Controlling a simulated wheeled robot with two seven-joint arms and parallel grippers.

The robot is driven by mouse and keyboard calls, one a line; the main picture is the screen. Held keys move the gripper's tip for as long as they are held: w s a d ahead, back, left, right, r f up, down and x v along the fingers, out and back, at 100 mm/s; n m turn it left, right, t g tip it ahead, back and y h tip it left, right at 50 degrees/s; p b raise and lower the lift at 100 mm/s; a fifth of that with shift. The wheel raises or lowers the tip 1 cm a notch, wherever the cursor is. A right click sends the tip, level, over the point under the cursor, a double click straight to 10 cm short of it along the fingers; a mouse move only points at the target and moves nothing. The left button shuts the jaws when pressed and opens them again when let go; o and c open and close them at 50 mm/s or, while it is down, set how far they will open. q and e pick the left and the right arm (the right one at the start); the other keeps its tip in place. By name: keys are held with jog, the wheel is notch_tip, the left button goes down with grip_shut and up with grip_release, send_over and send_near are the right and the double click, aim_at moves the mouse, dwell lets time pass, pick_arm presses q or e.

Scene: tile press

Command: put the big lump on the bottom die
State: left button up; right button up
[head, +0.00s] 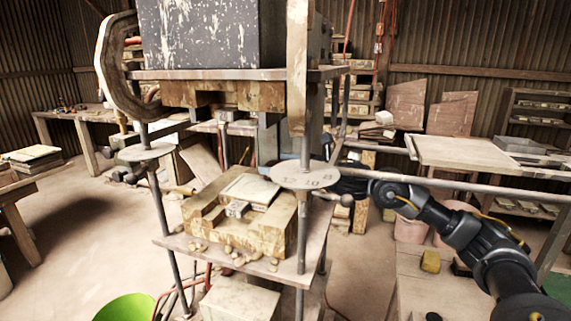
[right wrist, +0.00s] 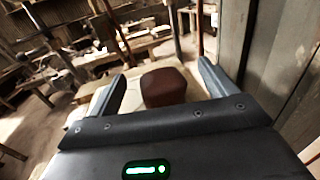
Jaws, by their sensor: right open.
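The bottom die (head: 282,226) is a worn, tan block with a pale square face, sitting on the lower shelf of the press. My right arm comes in from the right, and its gripper (head: 328,172) is partly hidden behind the round plate and post of the press. In the right wrist view the big lump (right wrist: 165,87), a dark brown block, sits between the spread fingers of my right gripper (right wrist: 163,80), with a pale surface under it. The fingers look apart from its sides. I cannot make out the lump in the head view. My left gripper is not in view.
The press's upper block (head: 262,97) hangs above the die, with upright rods around it. A round plate (head: 306,177) juts out at the die's right. A yellow block (head: 430,262) lies on the right table. A green bowl (head: 125,308) is at lower left.

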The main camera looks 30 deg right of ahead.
aim_at(259, 188)
jog(key=shift+c, duration=0.2)
jog(key=c, duration=1.4)
jog(key=shift+o, duration=0.2)
jog(key=shift+s+a, duration=0.2)
jog(key=shift+a, duration=0.55)
jog(key=shift+s+a, duration=0.2)
jog(key=shift+a, duration=0.5)
jog(key=shift+s+a, duration=0.2)
jog(key=shift+a, duration=0.55)
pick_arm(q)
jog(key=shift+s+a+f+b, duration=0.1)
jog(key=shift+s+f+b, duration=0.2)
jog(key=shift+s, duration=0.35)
pick_arm(e)
jog(key=shift+s+a, duration=0.2)
jog(key=shift+a, duration=0.45)
jog(key=shift+s+a, duration=0.2)
jog(key=shift+a, duration=0.45)
jog(key=o, duration=1.2)
jog(key=shift+o, duration=0.2)
jog(key=shift+d, duration=0.1)
